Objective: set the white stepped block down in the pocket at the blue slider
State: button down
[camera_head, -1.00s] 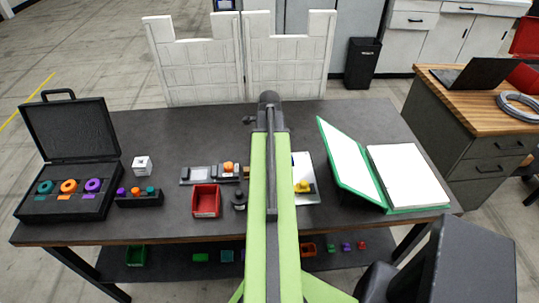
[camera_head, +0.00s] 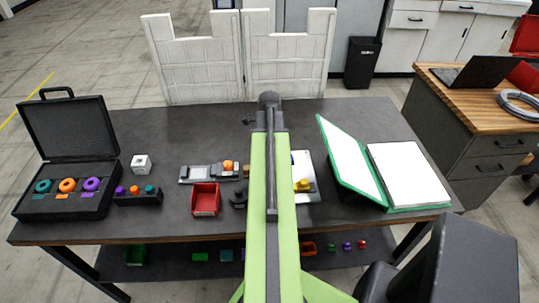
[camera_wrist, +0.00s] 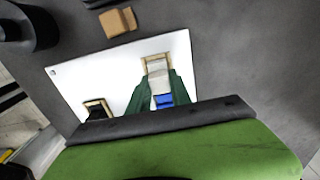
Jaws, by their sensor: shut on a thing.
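The white stepped block (camera_wrist: 159,78) is between the green fingers of my gripper (camera_wrist: 161,82) in the wrist view. My gripper is shut on it. The block is at a pocket with a tan frame (camera_wrist: 154,60) on a white plate (camera_wrist: 75,82); whether it touches the pocket floor I cannot tell. The blue slider (camera_wrist: 163,100) shows between the fingers, just below the block in the picture. In the head view my arm hides the gripper and the block; part of the white plate (camera_head: 314,188) shows right of the arm.
A second tan-framed pocket (camera_wrist: 97,106) with a dark inside is on the plate's lower left. A brown block (camera_wrist: 118,22) lies beside the plate. In the head view a red bin (camera_head: 206,200) stands left of my arm and a green binder (camera_head: 345,165) lies to the right.

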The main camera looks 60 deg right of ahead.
jog(key=shift+f, duration=0.35)
jog(key=c, duration=0.7)
grip_release()
jog(key=shift+r, duration=0.15)
notch_tip(320, 180, up, 9)
jog(key=p, duration=0.9)
